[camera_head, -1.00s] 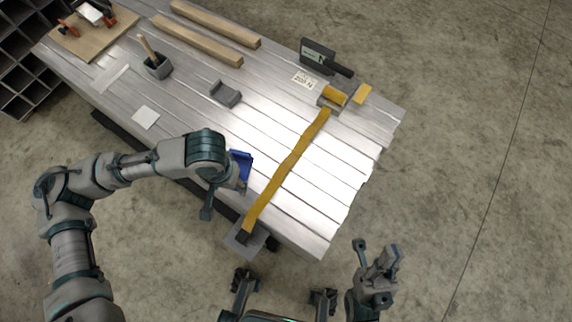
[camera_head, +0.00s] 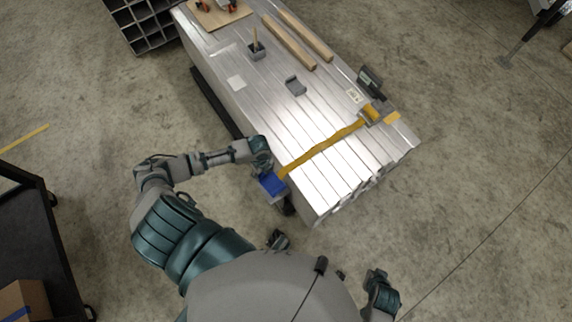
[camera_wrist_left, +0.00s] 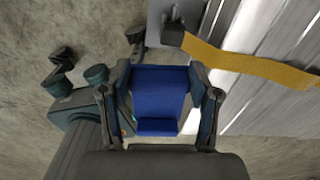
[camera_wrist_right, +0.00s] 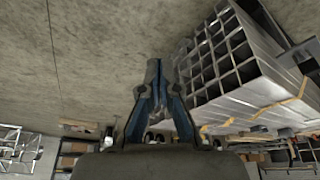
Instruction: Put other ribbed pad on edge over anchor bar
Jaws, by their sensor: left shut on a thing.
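The blue pad (camera_head: 272,184) is held in my left gripper (camera_head: 268,174), at the trailer stack's near edge beside the low end of the yellow strap (camera_head: 328,146). In the left wrist view the blue pad (camera_wrist_left: 160,92) sits between both fingers, its short lip toward me; ribs cannot be made out. A dark block on a grey plate (camera_wrist_left: 173,34), probably the anchor bar, holds the strap end just beyond the fingers, apart from the pad. In the head view it is largely hidden. My right gripper (camera_wrist_right: 156,72) looks shut and empty, away from the stack.
A grey angled pad (camera_head: 296,86) lies on the aluminium stack (camera_head: 240,110). Open concrete floor surrounds the stack; a black cart (camera_head: 40,225) stands left.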

